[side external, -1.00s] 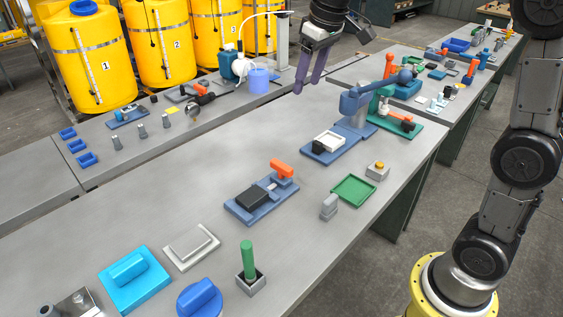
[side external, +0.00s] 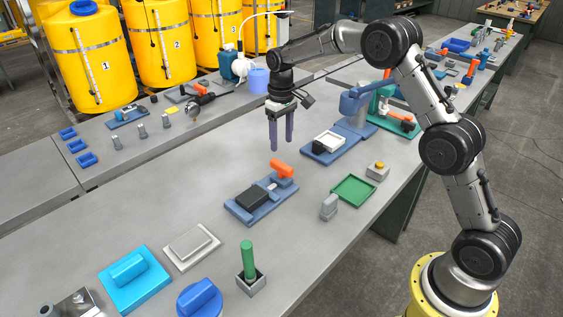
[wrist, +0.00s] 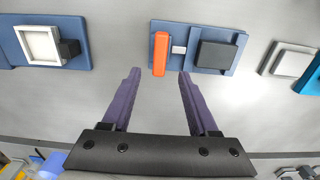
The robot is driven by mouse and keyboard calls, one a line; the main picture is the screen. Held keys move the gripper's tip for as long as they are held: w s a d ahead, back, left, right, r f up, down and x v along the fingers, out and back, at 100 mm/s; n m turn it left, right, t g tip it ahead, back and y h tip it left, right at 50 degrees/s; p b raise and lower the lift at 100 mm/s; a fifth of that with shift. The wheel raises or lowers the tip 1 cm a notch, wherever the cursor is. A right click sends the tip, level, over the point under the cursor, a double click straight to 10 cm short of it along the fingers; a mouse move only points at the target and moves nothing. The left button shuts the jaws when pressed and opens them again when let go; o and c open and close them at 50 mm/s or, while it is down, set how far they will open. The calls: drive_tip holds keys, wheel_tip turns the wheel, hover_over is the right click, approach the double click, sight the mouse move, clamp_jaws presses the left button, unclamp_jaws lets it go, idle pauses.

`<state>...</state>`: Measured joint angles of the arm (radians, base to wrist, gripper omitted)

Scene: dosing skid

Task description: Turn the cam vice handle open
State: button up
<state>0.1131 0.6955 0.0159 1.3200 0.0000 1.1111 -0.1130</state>
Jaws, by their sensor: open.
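The cam vice is a blue base plate (side external: 240,212) with a black block (side external: 252,197) and an orange handle (side external: 282,169) at its right end. In the wrist view the orange handle (wrist: 160,54) lies just beyond the fingertips, left of the black block (wrist: 214,54). My gripper (side external: 281,148) has two purple fingers pointing down, apart and empty. It hangs above the table behind the handle in the side view, not touching it. In the wrist view the gripper (wrist: 158,73) shows a wide gap between its fingers.
A blue fixture with a white square frame (side external: 329,141) and a lever press (side external: 358,104) stand to the right.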

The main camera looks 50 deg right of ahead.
sight(281, 164)
wheel_tip(281, 164, down, 9)
drive_tip(key=shift+r, duration=0.15)
drive_tip(key=shift+c, duration=0.3)
clamp_jaws()
